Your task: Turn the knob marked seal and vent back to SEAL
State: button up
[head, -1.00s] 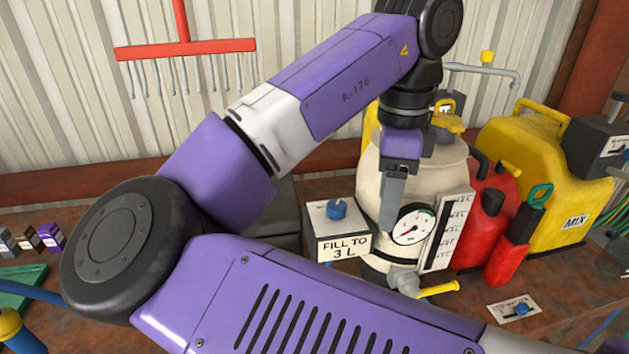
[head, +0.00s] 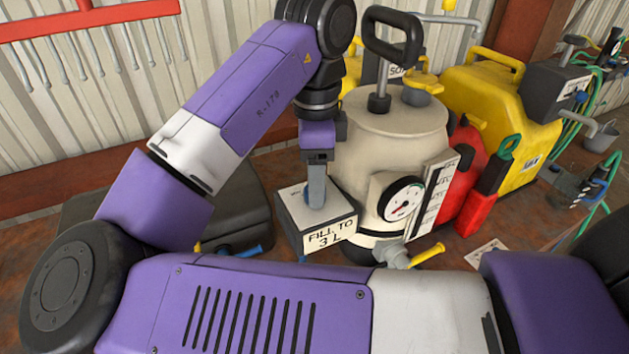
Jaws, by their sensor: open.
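My gripper (head: 316,203) points down over the top of a small grey box (head: 290,228) with a "FILL TO 3 L" label (head: 331,235). Its grey fingers cover the spot where a blue knob showed earlier, so I cannot see the knob or which way it points. Small marking shows on the box top left of the fingers, too small to read. I cannot tell whether the fingers touch the knob. The jaws appear open, with the gap between them not visible from here.
A cream tank (head: 365,135) with a black handle, dial gauge (head: 401,199) and yellow-handled tap (head: 427,255) stands right of the box. Behind are a red can (head: 466,152) and yellow container (head: 510,115). A dark case (head: 232,210) lies left of the box.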

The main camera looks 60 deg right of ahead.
jog(key=shift+f, duration=0.65)
grip_shut()
